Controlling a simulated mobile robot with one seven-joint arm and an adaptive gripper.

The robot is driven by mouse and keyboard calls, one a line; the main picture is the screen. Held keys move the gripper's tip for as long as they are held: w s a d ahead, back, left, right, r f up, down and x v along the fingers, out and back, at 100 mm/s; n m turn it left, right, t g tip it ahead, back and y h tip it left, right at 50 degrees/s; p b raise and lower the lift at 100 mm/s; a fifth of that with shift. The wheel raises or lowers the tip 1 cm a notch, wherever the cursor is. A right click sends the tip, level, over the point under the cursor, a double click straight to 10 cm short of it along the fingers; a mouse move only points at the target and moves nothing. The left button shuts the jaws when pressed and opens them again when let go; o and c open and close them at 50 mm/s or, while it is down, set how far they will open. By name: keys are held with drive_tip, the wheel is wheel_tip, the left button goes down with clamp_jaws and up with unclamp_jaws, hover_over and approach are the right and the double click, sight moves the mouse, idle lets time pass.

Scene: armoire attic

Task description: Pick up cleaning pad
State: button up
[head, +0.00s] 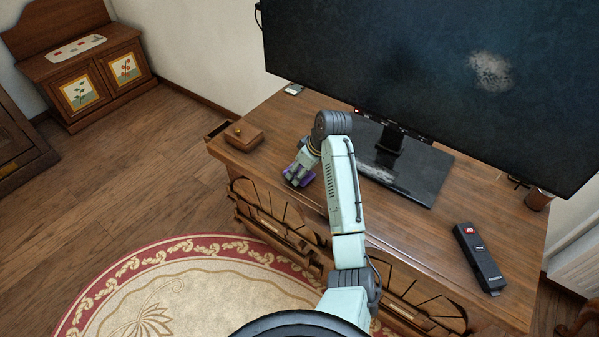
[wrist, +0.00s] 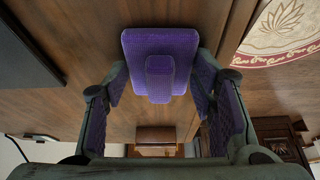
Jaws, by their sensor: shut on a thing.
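The cleaning pad (wrist: 160,48) is purple and textured, with a smaller raised block on its face. In the wrist view it sits between the two fingers of my gripper (wrist: 162,82), which are shut on its sides. The finger inner faces are purple too. In the head view my gripper (head: 299,176) is low over the front left part of the wooden cabinet top (head: 420,232), and mostly hides the pad. I cannot tell whether the pad touches the wood.
A large screen (head: 440,70) on a flat dark stand (head: 425,178) fills the back. A small wooden box (head: 243,136) is left of my gripper. A black device with a red display (head: 478,258) lies at right.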

wheel_tip(320, 180, up, 10)
drive_tip(key=shift+r+b, duration=0.1)
drive_tip(key=shift+b, duration=0.75)
